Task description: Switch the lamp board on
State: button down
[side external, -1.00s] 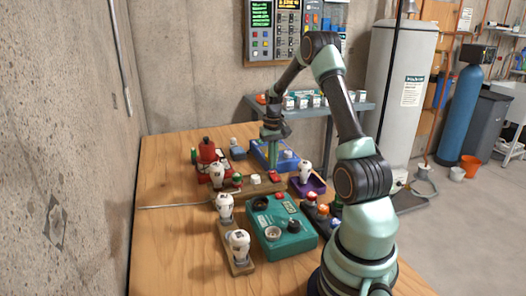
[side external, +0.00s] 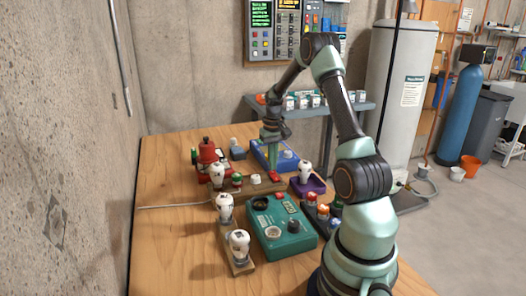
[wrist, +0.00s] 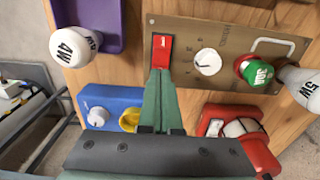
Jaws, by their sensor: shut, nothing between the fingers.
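The brown board (wrist: 195,92) carries a red rocker switch (wrist: 162,50), a white dial with a pointer mark (wrist: 207,62) and a green domed piece (wrist: 258,73). In the side view the board (side external: 262,189) lies across the middle of the table, with the red switch (side external: 274,176) at its right end. My gripper (wrist: 160,72) is shut and empty, pointing down at the near end of the red switch. In the side view my gripper (side external: 273,169) is just above the switch. I cannot tell whether the tips touch it or which way the rocker is tipped.
A blue box with knobs (wrist: 105,98) and a red device (wrist: 245,120) flank my gripper. A purple holder (wrist: 100,20) with a 4W bulb (wrist: 75,45) and a 5W bulb (wrist: 303,88) are close by. A teal box (side external: 275,240) stands nearer the side camera.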

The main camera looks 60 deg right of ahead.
aim_at(273, 172)
jog(key=shift+f, duration=0.7)
dwell(0.3)
jog(key=shift+r, duration=3.55)
